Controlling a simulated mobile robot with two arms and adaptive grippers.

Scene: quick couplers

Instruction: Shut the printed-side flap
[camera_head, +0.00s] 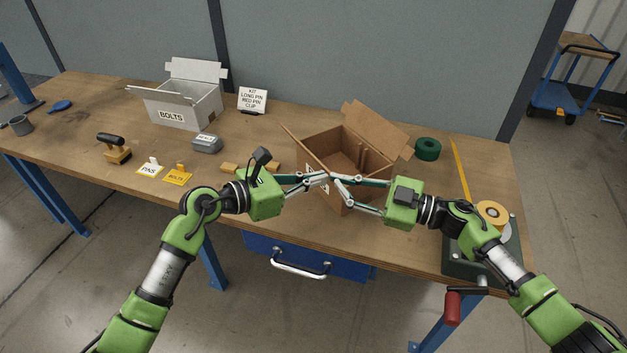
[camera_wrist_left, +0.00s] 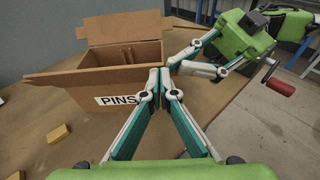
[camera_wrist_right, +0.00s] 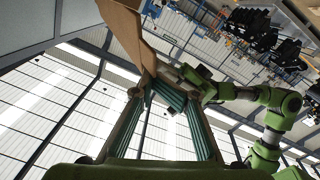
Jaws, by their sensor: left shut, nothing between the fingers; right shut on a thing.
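The open cardboard box (camera_head: 352,187) stands on the bench, its PINS label (camera_wrist_left: 117,99) facing my left gripper. The printed-side flap (camera_wrist_left: 90,76) is open, tilted outward above the label; it also shows in the head view (camera_head: 303,149). The opposite flap (camera_head: 377,127) also stands open. My left gripper (camera_head: 326,177) is shut and empty at the near end of the printed side; it also shows in the left wrist view (camera_wrist_left: 160,73). My right gripper (camera_head: 334,178) is shut on the box's cardboard near that corner. The exact grip is hard to see.
A white BOLTS box (camera_head: 180,109), a grey case (camera_head: 207,143) and yellow tags (camera_head: 177,175) are on the left. A green tape roll (camera_head: 427,149) is right of the box. A dark machine (camera_head: 470,262) with a red-handled crank stands at the right edge.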

